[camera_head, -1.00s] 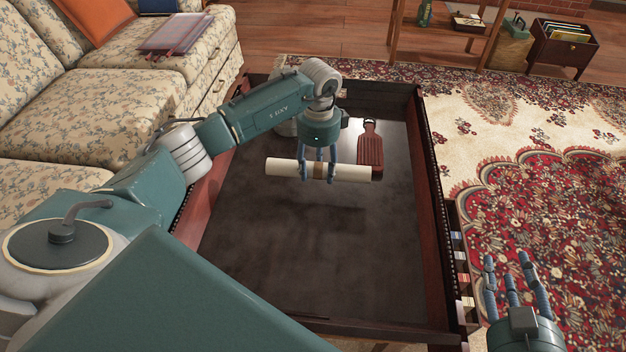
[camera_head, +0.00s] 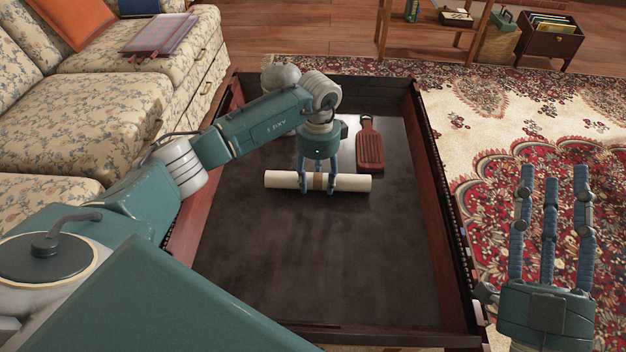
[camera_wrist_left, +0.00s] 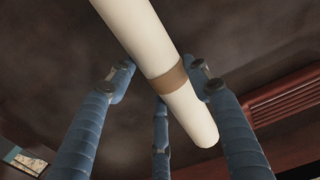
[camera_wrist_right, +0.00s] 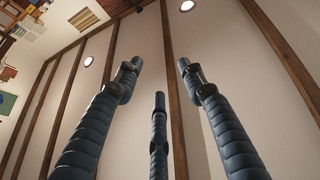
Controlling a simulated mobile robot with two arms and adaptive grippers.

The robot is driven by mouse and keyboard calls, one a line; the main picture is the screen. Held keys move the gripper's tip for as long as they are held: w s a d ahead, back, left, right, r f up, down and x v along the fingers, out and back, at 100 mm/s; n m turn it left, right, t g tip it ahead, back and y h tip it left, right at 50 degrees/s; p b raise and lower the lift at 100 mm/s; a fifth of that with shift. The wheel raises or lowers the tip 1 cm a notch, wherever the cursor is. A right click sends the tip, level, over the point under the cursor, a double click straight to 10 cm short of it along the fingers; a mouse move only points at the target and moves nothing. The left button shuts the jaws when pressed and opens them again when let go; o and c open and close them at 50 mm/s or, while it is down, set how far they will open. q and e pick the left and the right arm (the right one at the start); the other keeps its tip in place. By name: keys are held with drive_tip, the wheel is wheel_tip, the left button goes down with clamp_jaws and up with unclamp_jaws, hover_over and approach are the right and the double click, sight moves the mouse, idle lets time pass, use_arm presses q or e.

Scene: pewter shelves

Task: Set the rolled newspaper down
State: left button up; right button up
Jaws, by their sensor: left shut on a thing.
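The rolled newspaper (camera_head: 350,183) is a cream roll with a brown band around its middle. It lies crosswise, level, over the dark table top (camera_head: 310,265) in the head view. My left gripper (camera_head: 318,188) points down and is shut on it at the band. The left wrist view shows the roll (camera_wrist_left: 138,35) between my blue fingers (camera_wrist_left: 160,90). The roll is very low over the surface; I cannot tell whether it touches. My right gripper (camera_head: 553,185) is open and empty, fingers up, at the right front outside the table; its fingers (camera_wrist_right: 155,85) show spread in its wrist view.
A brown ridged paddle-like object (camera_head: 369,150) lies just behind and right of the roll. A pale rounded object (camera_head: 280,78) stands at the table's back left, partly behind my arm. Raised wooden rims (camera_head: 437,180) edge the table. The front of the top is clear.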

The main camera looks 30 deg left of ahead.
use_arm(q)
drive_tip(key=shift+f, duration=0.1)
use_arm(e)
drive_tip(key=shift+s+r+t, duration=0.25)
drive_tip(key=shift+r+t, duration=0.05)
drive_tip(key=shift+r, duration=0.25)
use_arm(q)
drive_tip(key=shift+f, duration=0.15)
drive_tip(key=o, duration=1.3)
drive_tip(key=shift+c, duration=0.2)
